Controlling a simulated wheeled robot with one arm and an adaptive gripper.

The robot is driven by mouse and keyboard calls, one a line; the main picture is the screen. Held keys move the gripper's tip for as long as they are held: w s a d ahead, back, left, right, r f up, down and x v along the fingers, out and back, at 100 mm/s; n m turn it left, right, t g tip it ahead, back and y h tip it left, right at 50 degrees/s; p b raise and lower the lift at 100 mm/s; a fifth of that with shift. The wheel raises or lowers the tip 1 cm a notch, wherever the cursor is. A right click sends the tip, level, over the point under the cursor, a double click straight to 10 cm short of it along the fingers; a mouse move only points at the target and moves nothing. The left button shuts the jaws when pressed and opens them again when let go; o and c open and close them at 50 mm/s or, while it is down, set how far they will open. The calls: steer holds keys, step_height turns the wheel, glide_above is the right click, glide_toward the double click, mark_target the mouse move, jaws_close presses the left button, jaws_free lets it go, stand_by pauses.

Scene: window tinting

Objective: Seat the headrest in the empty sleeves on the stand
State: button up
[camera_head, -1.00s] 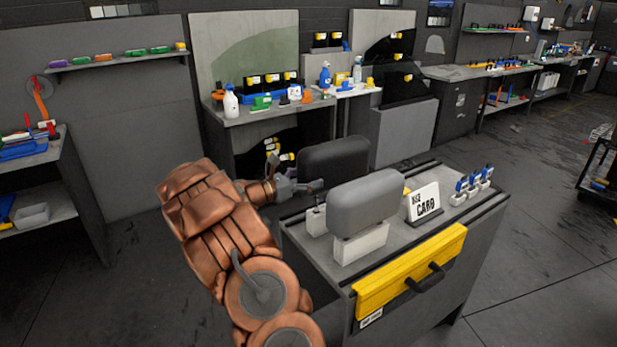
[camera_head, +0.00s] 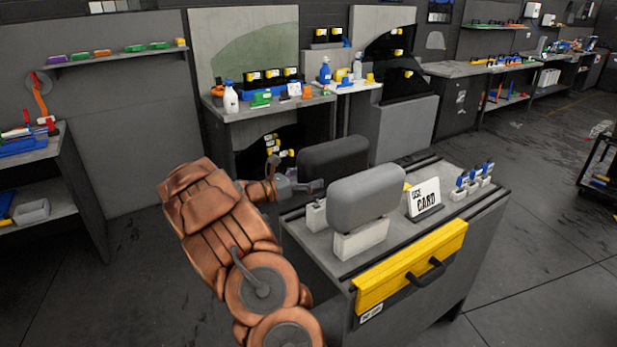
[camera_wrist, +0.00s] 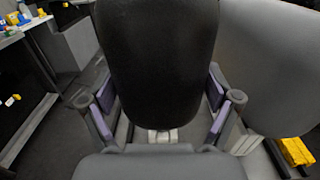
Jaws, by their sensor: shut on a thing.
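My gripper (camera_head: 303,187) is shut on a black headrest (camera_head: 335,157), holding it upright by its sides. In the wrist view the headrest (camera_wrist: 158,60) fills the middle, between the two purple-padded fingers (camera_wrist: 160,108). A white sleeve block (camera_head: 316,216) is on the stand (camera_head: 425,240), below the held headrest and left of a grey headrest (camera_head: 366,198). White sleeves (camera_wrist: 163,136) show under the headrest in the wrist view. The headrest's post tips are hidden, so I cannot tell whether they are in the sleeves.
The grey headrest stands close to the right of the held one, on its own white block (camera_head: 360,241). A card sign (camera_head: 425,197) and small blue-topped holders (camera_head: 473,181) stand further right. A yellow panel (camera_head: 410,268) lines the stand's front.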

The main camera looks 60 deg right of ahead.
steer(key=shift+f+b, duration=0.75)
steer(key=shift+f, duration=0.75)
steer(key=o, duration=1.4)
steer(key=shift+o, duration=0.2)
steer(key=shift+a, duration=0.1)
steer(key=v, duration=1.2)
steer(key=shift+r, duration=0.1)
